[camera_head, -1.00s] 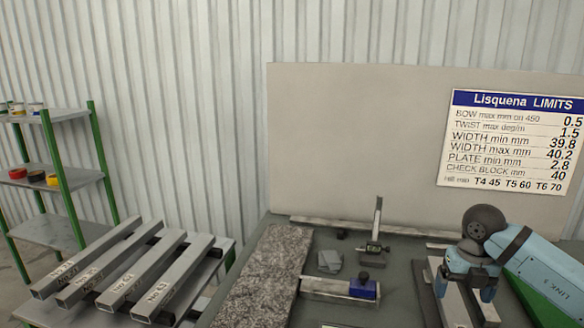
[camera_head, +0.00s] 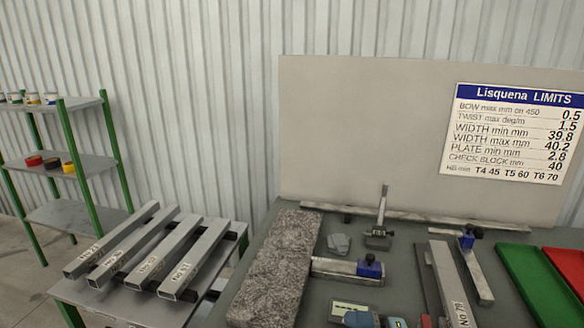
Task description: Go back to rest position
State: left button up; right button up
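Neither of my grippers shows in the head view, and no arm link is visible. A square-section metal bar (camera_head: 447,285) marked with a number lies on the dark bench at the right. Several similar numbered bars (camera_head: 165,250) lie side by side on the stand at the left.
Green (camera_head: 535,285) and red (camera_head: 570,270) trays are at right. A limits sign (camera_head: 515,135) hangs behind.

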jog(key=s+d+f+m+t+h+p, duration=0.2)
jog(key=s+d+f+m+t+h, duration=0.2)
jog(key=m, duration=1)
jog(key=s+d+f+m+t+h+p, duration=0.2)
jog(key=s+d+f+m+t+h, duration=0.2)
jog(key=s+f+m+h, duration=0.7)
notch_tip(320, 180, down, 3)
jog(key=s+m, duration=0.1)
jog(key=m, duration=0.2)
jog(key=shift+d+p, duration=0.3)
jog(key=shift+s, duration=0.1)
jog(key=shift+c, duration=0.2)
